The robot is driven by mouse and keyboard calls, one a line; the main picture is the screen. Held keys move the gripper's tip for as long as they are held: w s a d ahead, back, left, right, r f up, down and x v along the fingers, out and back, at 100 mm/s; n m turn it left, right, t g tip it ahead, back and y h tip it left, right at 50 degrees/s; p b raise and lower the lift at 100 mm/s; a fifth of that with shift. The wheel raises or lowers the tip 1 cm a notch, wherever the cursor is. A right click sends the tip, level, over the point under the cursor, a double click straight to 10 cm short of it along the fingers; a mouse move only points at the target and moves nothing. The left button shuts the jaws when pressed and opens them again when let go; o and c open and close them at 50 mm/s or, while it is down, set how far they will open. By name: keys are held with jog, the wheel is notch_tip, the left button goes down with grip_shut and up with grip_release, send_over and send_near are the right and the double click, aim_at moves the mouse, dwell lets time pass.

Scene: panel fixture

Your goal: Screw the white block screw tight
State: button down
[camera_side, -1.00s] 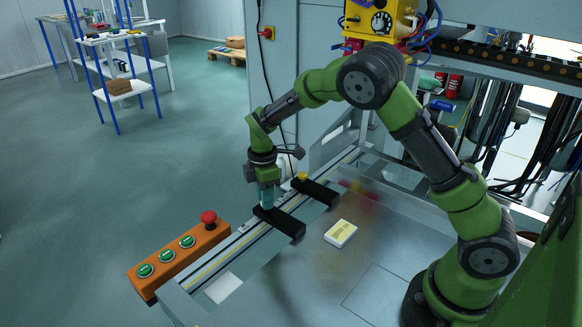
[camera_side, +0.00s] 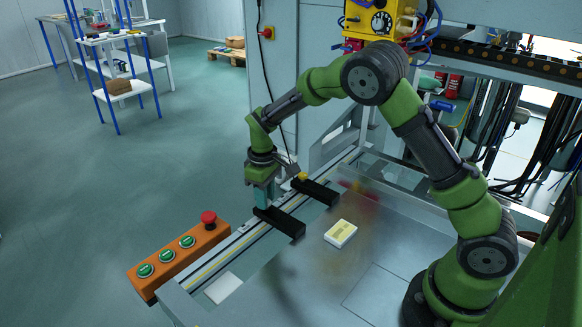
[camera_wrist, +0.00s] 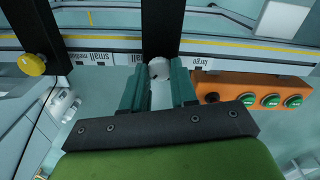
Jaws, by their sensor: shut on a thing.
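The white block screw (camera_wrist: 160,70) shows in the wrist view as a pale round head at the end of a black block (camera_wrist: 161,28). My gripper (camera_wrist: 159,82) has its two teal fingers on either side of this screw and is shut on it. In the side view my gripper (camera_side: 262,205) points down at the left end of the front black block (camera_side: 282,223). The screw is hidden behind the fingers there, so how deep it sits cannot be told.
A second black block (camera_side: 316,191) with a yellow knob (camera_side: 303,176) lies just behind. A yellow-and-white box (camera_side: 341,233) rests on the metal table. An orange button box (camera_side: 180,254) with a red button stands left of the rail. Size labels (camera_wrist: 100,57) run along the rail.

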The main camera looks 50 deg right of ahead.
jog(key=m, duration=1.3)
jog(key=shift+m, duration=0.4)
jog(key=m, duration=1.4)
jog(key=c, duration=0.9)
grip_release()
jog(key=shift+r, duration=0.1)
